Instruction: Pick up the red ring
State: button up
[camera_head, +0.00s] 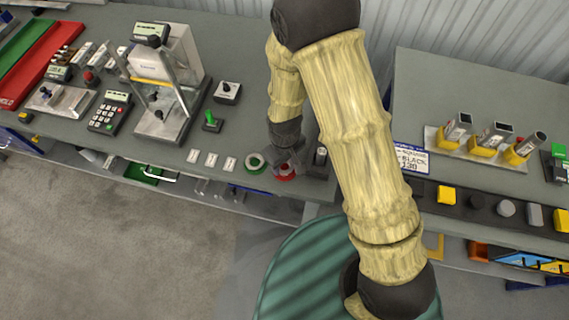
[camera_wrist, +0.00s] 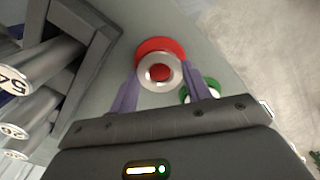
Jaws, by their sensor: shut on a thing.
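The red ring (camera_wrist: 159,44) sits between the tips of my gripper (camera_wrist: 161,74) in the wrist view, with a pale band and a red centre inside it. One finger is on each side, and the jaws are shut on it. In the head view the red ring (camera_head: 286,178) shows at the front edge of the grey table, partly hidden under my gripper (camera_head: 284,163). I cannot tell whether it is clear of the tabletop.
A green ring (camera_head: 255,163) lies just left of the red ring; it also shows in the wrist view (camera_wrist: 207,87). Several white labels (camera_head: 211,160) lie farther left. A dark upright block (camera_head: 320,157) stands close on the right. A green-knobbed switch (camera_head: 211,121) stands behind.

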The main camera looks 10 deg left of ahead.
notch_tip(320, 180, up, 9)
jog(key=b, duration=0.1)
jog(key=shift+f, duration=0.15)
dwell(0.6)
